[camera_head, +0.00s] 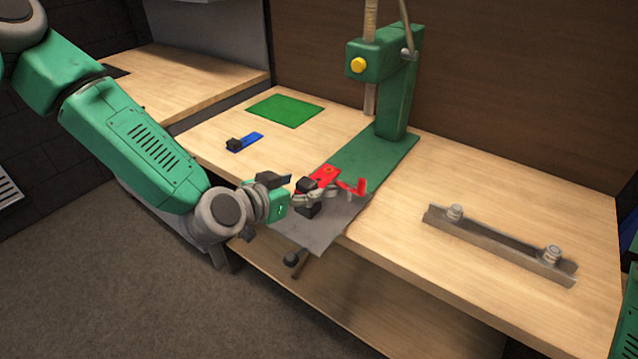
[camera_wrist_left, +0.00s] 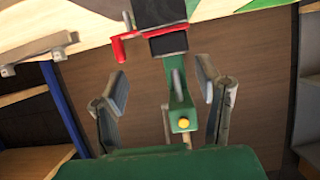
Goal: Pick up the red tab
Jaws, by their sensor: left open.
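The red tab (camera_head: 324,176) is a flat red plate with a black block (camera_head: 305,185) at its near end. It sits at a metal clamp with a red handle (camera_head: 357,188), over a grey plate (camera_head: 326,228) at the table's front edge. My left gripper (camera_head: 278,206) is open and empty, just left of the tab and apart from it. In the left wrist view my open fingers (camera_wrist_left: 166,95) stand apart, with black blocks (camera_wrist_left: 168,42) and the red handle (camera_wrist_left: 128,44) beyond them. The tab's red plate is hard to make out there. My right gripper is not in view.
A green press (camera_head: 397,110) with a yellow knob stands behind the clamp. A blue tab (camera_head: 248,141) and a green square (camera_head: 285,110) lie at the table's left. A metal rail (camera_head: 497,246) lies at right. A dark knob on a rod (camera_head: 292,259) sticks out below the front edge.

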